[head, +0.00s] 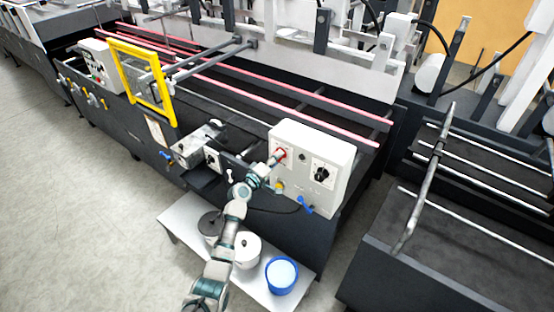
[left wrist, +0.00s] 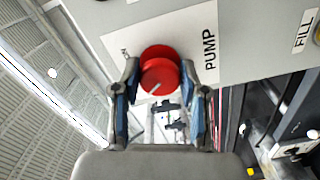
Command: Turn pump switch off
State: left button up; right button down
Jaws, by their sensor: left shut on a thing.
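The pump switch is a round red knob (left wrist: 160,68) on a light panel, with a white mark near its edge and the word PUMP printed beside it. In the head view it is the red spot (head: 280,154) on the left part of the white control box (head: 335,152). My left gripper (head: 273,163) reaches it from the lower left and partly covers it. In the left wrist view its two fingers stand on either side of the knob, shut on it. The far side of the knob is hidden. My right gripper is out of view.
A black dial (head: 321,174) sits right of the switch on the same box, with a blue lever (head: 305,205) below. A FILL label (left wrist: 304,32) is nearby. A low white shelf (head: 180,222) below carries pots and a blue bucket (head: 281,278). Open floor lies left.

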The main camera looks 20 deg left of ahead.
pick_arm(q)
jog(key=shift+a+f, duration=0.1)
jog(key=o, duration=1.1)
jog(key=shift+a, duration=0.1)
jog(key=v, duration=1.2)
jog(key=shift+w+a, duration=0.1)
jog(key=shift+f, duration=0.1)
